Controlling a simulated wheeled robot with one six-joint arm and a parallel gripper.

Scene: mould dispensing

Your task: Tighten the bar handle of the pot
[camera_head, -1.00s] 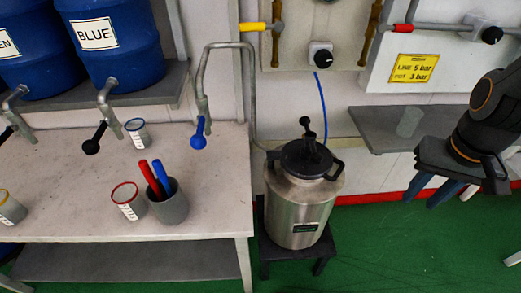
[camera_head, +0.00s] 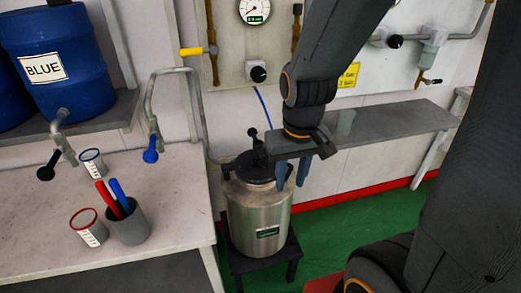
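The pot (camera_head: 258,213) is a steel canister with a dark lid, upright on a small black stool. The bar handle (camera_head: 254,137) on top of its lid shows only in part, as a dark knobbed bar, and my gripper and arm cover the right side of the lid. My gripper (camera_head: 292,172) points down at the right side of the lid, with its two blue-grey fingers apart. Nothing shows between them. I cannot tell whether a finger touches the pot.
On the left is a white table (camera_head: 160,200) with a grey cup (camera_head: 130,225) of red and blue sticks, and small rimmed cups. A blue hose (camera_head: 262,103) hangs behind the pot. A grey shelf (camera_head: 395,126) with a translucent cup (camera_head: 345,122) runs along the wall at right.

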